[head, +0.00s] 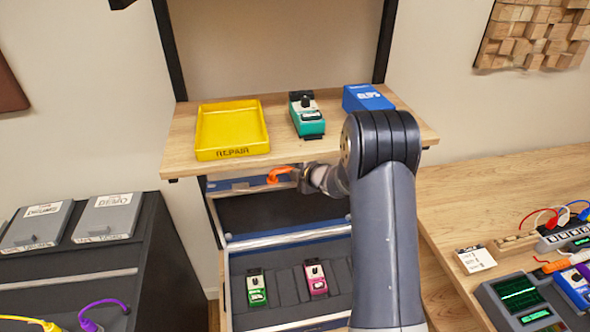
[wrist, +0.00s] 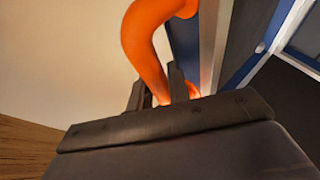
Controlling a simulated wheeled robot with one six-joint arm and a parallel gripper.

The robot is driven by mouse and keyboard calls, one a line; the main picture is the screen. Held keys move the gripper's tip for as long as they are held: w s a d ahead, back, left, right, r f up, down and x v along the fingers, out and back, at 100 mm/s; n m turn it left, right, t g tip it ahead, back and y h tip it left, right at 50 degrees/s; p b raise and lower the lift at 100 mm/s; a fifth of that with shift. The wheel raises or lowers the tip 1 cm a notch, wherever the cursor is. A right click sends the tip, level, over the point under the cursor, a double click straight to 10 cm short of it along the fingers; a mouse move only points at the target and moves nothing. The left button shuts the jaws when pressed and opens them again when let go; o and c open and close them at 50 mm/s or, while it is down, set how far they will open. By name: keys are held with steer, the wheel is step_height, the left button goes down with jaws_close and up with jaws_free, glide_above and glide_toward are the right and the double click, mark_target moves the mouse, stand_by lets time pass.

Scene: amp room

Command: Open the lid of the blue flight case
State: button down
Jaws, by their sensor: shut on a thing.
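The blue flight case (head: 285,242) stands below the wooden shelf in the head view. Its lid (head: 248,185) is raised, with the dark inside facing out and its upper edge just under the shelf. The case's body is open to view, with dark slots, a green pedal (head: 256,287) and a magenta pedal (head: 316,279) in it. An orange handle (head: 279,174) is at the lid's upper edge. My gripper (head: 300,177) is at this handle and shut on it. In the wrist view the orange handle (wrist: 148,50) passes between my gripper's fingers (wrist: 162,88).
The shelf (head: 185,135) above holds a yellow REPAIR tray (head: 204,150), a teal pedal (head: 306,115) and a blue box (head: 367,97). A dark cabinet (head: 160,262) with grey boxes is at left. A wooden bench (head: 500,185) with cables and devices is at right.

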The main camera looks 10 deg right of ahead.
steer(key=c, duration=1.3)
jaws_free()
steer(key=shift+s, duration=0.1)
steer(key=shift+s+d+r, duration=0.1)
steer(key=shift+s+d, duration=0.15)
steer(key=shift+s, duration=0.15)
steer(key=b+v, duration=0.1)
steer(key=v, duration=0.9)
steer(key=shift+w+r, duration=0.15)
steer(key=shift+r, duration=0.05)
